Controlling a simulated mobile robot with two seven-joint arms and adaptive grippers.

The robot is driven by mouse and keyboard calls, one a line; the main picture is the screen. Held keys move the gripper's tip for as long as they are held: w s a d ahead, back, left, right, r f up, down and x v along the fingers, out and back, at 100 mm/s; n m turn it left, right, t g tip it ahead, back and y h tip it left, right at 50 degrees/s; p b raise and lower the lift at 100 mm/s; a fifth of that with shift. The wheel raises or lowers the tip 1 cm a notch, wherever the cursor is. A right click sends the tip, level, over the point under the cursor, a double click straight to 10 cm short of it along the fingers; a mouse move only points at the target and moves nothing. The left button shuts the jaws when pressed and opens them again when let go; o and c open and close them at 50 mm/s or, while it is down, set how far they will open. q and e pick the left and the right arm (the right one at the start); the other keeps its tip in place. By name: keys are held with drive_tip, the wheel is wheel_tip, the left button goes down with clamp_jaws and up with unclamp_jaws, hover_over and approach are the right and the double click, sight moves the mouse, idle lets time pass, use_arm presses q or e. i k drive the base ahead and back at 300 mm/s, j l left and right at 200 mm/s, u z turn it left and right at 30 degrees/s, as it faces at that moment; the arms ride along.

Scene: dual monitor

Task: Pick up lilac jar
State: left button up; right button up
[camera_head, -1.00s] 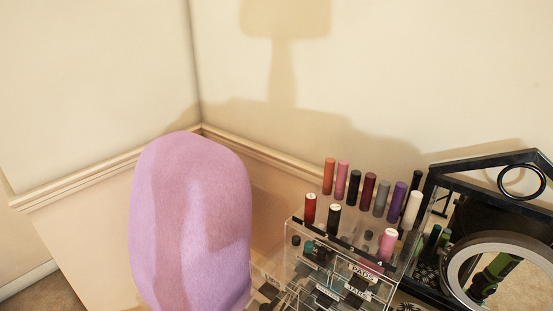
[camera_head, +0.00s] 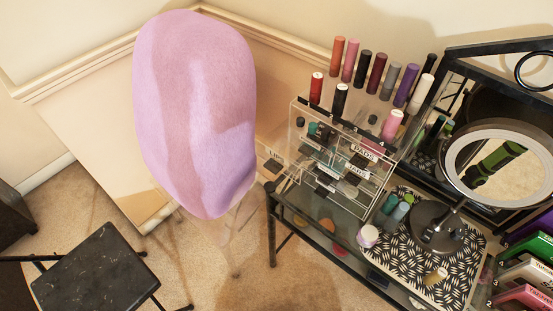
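A small round jar (camera_head: 368,236) with a pale lilac and white look stands on the glass-topped vanity table, at the left edge of the black-and-white patterned mat (camera_head: 400,262). It is upright and partly lit, and nothing covers it. Two small teal and green bottles stand just above and right of it in the picture. Neither of my grippers is in view.
A clear acrylic organizer (camera_head: 342,150) with several lipstick-like tubes stands behind the jar. A round mirror (camera_head: 453,170) on a dark stand is to the right, with boxes at the far right.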

sight(368, 236)
drive_tip(key=k+l+z, duration=0.15)
drive_tip(key=z, duration=0.55)
